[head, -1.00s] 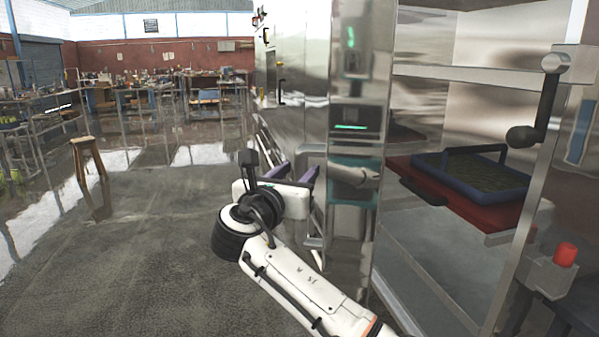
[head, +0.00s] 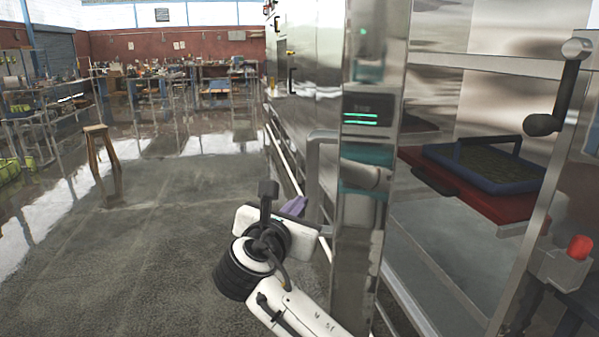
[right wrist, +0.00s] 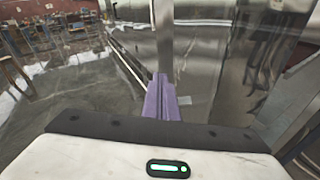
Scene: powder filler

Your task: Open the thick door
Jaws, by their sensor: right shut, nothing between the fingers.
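The thick door (head: 365,230) is a shiny steel slab with a broad, mirror-like edge, upright in the middle of the head view. A grey bar handle (head: 313,180) stands out from its left side. My right gripper (head: 296,206) is left of the door, near the handle's lower part. Its purple fingers are shut with nothing between them; they also show in the right wrist view (right wrist: 160,98), pointing towards an upright steel bar (right wrist: 164,45). I cannot tell whether the fingers touch the door or handle. My left gripper is not in view.
Right of the door, a blue-rimmed tray (head: 530,183) sits on a red shelf (head: 490,204) inside the machine. A black lever (head: 560,100) and red button (head: 580,248) are on the right. Open floor lies to the left, with a wooden stool (head: 95,132) farther back.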

